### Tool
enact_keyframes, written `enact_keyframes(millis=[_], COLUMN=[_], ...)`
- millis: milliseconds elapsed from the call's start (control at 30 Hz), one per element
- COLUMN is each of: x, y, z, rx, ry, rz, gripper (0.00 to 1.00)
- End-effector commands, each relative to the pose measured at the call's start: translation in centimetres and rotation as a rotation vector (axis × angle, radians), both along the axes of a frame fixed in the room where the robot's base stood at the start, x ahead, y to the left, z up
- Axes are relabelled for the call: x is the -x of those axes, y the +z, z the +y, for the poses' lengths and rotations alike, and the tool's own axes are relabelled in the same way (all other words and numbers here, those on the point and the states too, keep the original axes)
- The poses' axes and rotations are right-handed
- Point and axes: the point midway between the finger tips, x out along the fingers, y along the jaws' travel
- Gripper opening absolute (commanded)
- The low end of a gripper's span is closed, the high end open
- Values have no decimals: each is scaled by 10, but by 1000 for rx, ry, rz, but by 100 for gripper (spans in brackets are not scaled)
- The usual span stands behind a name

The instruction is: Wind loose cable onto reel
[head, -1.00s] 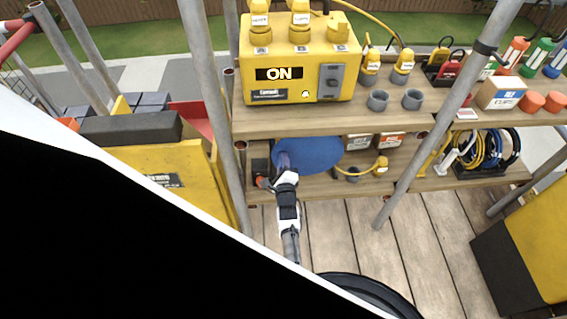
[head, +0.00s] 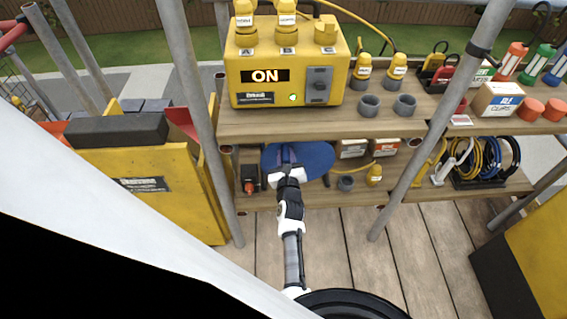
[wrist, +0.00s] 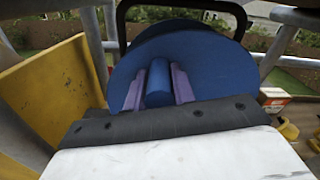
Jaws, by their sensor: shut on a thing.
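The reel (head: 318,158) shows as a blue disc on the lower shelf. In the wrist view the blue disc (wrist: 215,70) fills the middle, with a black frame arching behind it. My gripper (head: 288,158) reaches the disc from the front. In the wrist view its purple fingers (wrist: 158,86) are shut on a blue cylindrical handle (wrist: 158,82) standing out from the disc. A yellow cable (head: 350,170) with a yellow plug (head: 374,174) lies on the lower shelf to the right of the reel. Cable on the reel itself is hidden.
The yellow power box (head: 290,60) reading "ON" stands on the upper shelf (head: 290,122) above the reel. Scaffold poles (head: 196,90) stand on either side. A grey cup (head: 346,183) and coiled cables (head: 485,158) sit to the right. Open plank floor (head: 330,240) lies in front.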

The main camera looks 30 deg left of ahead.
Motion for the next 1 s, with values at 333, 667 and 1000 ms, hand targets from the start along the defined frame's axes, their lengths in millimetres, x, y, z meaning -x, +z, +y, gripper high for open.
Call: enact_keyframes(millis=[333, 667, 1000], x=[-7, -8, -7], y=[3, 5, 5], z=[-11, -12, -11], rx=[-3, -1, -2], ry=[-6, -5, -3], rz=[4, 2, 2], gripper=[0, 0, 47])
